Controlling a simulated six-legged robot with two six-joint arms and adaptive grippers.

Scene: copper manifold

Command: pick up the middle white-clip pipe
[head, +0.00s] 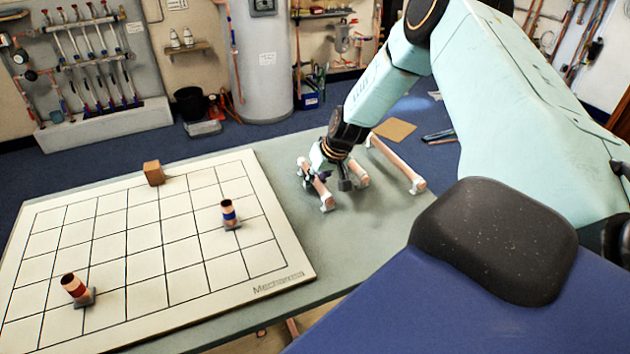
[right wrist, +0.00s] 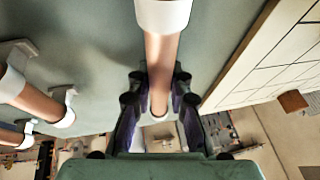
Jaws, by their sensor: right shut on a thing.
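Three copper pipes with white clips are at the green table's right part. The pipe nearest the grid board (head: 321,190) is between the fingers of my right gripper (head: 317,175), which is shut on it. In the right wrist view this pipe (right wrist: 162,52) runs up from between the dark fingers (right wrist: 158,92) to a white clip. I cannot tell whether it is clear of the table. A shorter pipe (head: 360,173) lies beside it, partly hidden by the gripper. A longer pipe (head: 400,165) lies farther right. Both show at left in the right wrist view (right wrist: 38,101). My left gripper is out of view.
The white grid board (head: 150,285) covers the table's left part. It bears a blue-banded pipe piece (head: 229,213), a red-banded one (head: 74,287) and a brown block (head: 153,173). The green table (head: 345,235) is clear in front of the pipes.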

